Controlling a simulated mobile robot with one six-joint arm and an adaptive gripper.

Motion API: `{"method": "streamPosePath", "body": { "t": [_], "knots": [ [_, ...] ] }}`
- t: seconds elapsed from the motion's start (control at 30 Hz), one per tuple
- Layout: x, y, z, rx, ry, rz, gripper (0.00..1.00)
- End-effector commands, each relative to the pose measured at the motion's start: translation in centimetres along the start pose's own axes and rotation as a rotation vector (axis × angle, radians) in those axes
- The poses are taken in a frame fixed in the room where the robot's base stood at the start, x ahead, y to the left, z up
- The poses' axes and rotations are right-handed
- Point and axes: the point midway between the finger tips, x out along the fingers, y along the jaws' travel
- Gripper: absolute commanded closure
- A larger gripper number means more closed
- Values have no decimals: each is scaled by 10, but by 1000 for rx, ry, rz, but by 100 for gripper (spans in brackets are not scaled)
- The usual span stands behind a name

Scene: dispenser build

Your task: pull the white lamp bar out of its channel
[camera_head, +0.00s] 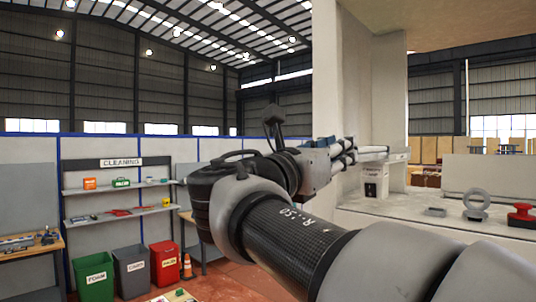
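A thin white bar (373,149), which looks like the lamp bar, runs level in front of the pale dispenser wall at the right of centre. A pale ledge or channel edge (396,157) lies just right of and below it; I cannot make out how far the bar sits in it. My gripper (347,152) is at the bar's left end, seen from behind and the side. Its fingers overlap the bar in the picture. Whether they touch or grip it cannot be told at this size.
A white box with a dark label (375,182) stands below the bar. The counter (400,222) carries a grey ring (477,205), a small grey block (435,211) and a red knob-like part (521,214). A pale upright panel (328,75) rises close behind my gripper. Shelves and bins stand left.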

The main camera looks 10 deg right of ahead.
Motion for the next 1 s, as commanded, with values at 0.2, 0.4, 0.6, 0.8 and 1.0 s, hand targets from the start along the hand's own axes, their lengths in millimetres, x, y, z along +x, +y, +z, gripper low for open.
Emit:
{"method": "streamPosePath", "body": {
  "t": [0.2,0.4,0.6,0.8,1.0],
  "knots": [
    [-16,0,4,0,-1,2,100],
    [-29,1,7,0,-1,3,100],
    [-43,0,10,1,-1,2,100],
    [-57,0,12,1,-1,2,100],
    [-70,0,15,1,-1,3,100]
  ]
}}
